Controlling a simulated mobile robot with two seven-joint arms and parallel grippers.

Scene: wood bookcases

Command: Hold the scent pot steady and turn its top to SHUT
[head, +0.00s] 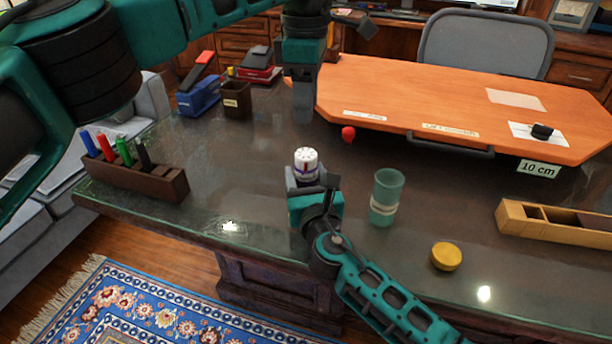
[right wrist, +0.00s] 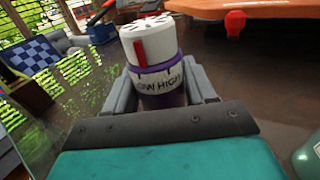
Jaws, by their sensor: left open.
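The scent pot (head: 306,163) stands upright near the desk's front edge. It has a white top with dark holes and a red mark, above a purple body. In the right wrist view the pot (right wrist: 160,72) shows a pale band reading "OW HIGH"; the red mark sits above its left part. SHUT is not visible. My right gripper (head: 308,182) has one finger on each side of the pot's body, appearing closed on it. My left gripper (head: 303,116) is open, pointing down, behind and above the pot, apart from it.
A green glass cup (head: 386,197) and yellow lid (head: 446,256) stand right of the pot. A red knob-like object (head: 348,134) lies behind it. A marker rack (head: 134,178) is at left, a wooden tray (head: 560,222) at right, an orange board (head: 450,100) at the back.

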